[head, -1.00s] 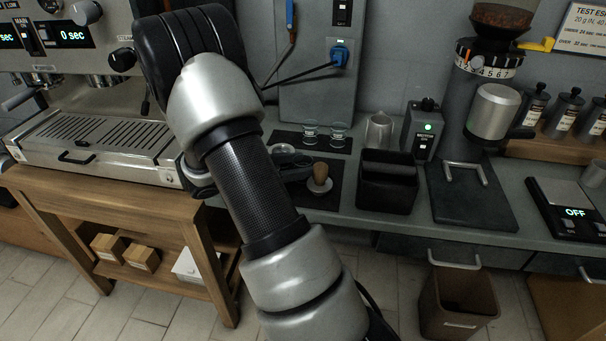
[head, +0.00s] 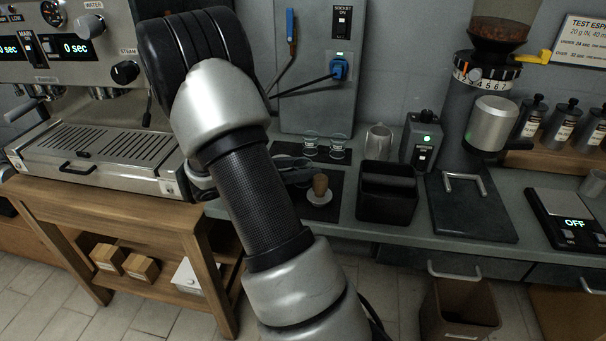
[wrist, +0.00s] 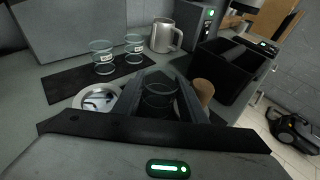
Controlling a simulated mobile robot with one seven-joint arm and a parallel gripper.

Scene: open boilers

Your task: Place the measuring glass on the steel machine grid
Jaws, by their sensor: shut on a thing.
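My gripper (wrist: 160,103) is at the centre of the wrist view, its two dark fingers shut on a clear measuring glass (wrist: 158,88). The glass is partly hidden between the fingers. In the head view my arm hides most of the gripper and the held glass does not show clearly. Two similar glasses stand on a black mat, one (wrist: 101,57) left of the other (wrist: 134,48); they also show in the head view (head: 310,145). The steel machine grid (head: 92,146) is the slotted tray on the coffee machine at left, well apart from my gripper.
A white round dish (wrist: 97,97) and a wooden-handled tamper (head: 320,188) are close to my gripper. A steel jug (head: 378,142) and a black knock box (head: 387,192) stand to the right. The grid looks bare. A steam knob (head: 125,72) juts out above its right end.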

